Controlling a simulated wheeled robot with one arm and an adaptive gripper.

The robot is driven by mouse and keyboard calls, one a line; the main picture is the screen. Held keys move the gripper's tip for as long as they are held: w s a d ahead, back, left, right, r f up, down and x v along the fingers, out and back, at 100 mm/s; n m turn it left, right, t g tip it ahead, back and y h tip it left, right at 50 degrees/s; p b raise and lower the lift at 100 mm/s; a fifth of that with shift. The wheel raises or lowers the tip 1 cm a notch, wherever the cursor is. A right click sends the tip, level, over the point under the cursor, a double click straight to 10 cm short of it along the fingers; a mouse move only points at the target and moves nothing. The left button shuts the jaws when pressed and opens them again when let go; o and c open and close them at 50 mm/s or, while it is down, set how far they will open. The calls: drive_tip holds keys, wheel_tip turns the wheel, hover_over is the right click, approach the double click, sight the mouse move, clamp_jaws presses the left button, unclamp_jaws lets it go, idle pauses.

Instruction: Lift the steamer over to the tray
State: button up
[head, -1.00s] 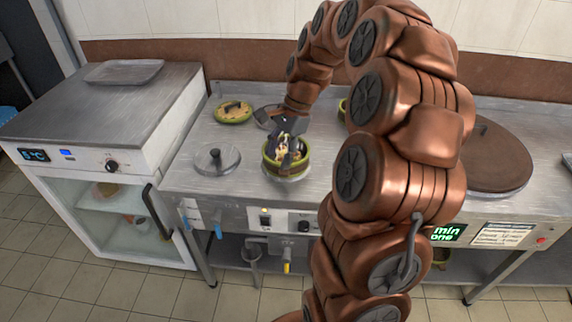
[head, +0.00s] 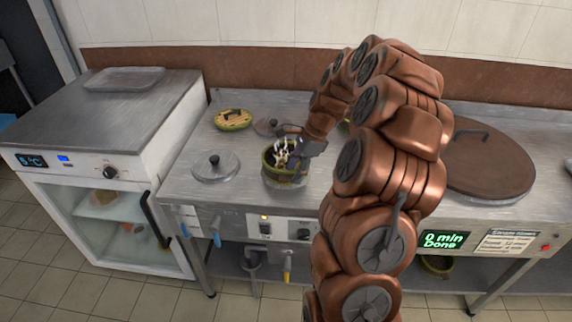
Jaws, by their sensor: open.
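A round green-and-yellow steamer (head: 270,172) with pale food in it sits on the front of the steel counter, over a round metal opening. My gripper (head: 287,150) is open at the steamer, reaching in from the right, with its fingers over the steamer's top and right side. The fingers hide part of the rim, and I cannot tell whether they touch it. The grey tray (head: 124,79) lies flat and empty on top of the white fridge cabinet at the left.
A second green-rimmed steamer (head: 233,119) with food stands behind on the counter. A round metal lid (head: 215,166) lies left of the task's steamer. A large brown lid (head: 485,160) covers the right side. The fridge top (head: 90,115) is clear in front of the tray.

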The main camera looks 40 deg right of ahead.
drive_tip(key=shift+x, duration=1.45)
clamp_jaws()
